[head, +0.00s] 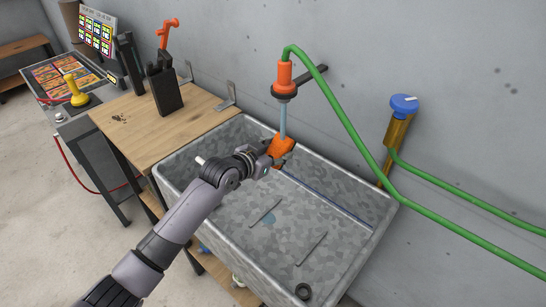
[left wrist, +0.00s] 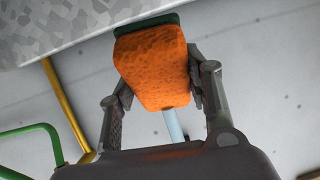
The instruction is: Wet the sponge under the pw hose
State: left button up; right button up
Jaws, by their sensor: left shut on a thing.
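My left gripper (head: 283,150) is shut on the orange sponge (head: 281,148) over the back part of the sink (head: 335,185). In the left wrist view the sponge (left wrist: 152,65) sits between the two fingers, with a dark green layer along one end. The orange nozzle of the hose (head: 285,75) hangs from a dark wall bracket above the sponge. A pale blue water stream (head: 283,120) runs down from the nozzle to the sponge; it also shows in the left wrist view (left wrist: 175,125). My right gripper is not in view.
The green hose (head: 355,140) runs along the wall. A blue valve knob (head: 404,103) tops a brass pipe at the right. A wooden bench (head: 190,125) with a black holder (head: 163,88) stands left of the sink.

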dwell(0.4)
pick_arm(q)
jog(key=shift+s+r+p, duration=0.1)
jog(key=shift+p, duration=0.2)
jog(key=s+a+p, duration=0.6)
jog(key=s, duration=0.1)
jog(key=shift+s, duration=0.4)
jog(key=shift+r+p+v, duration=0.2)
jog(key=shift+p+v, duration=1.1)
jog(key=shift+v, duration=0.15)
jog(key=shift+r+p+v, duration=0.2)
jog(key=shift+p+v, duration=1.1)
jog(key=shift+v, duration=0.1)
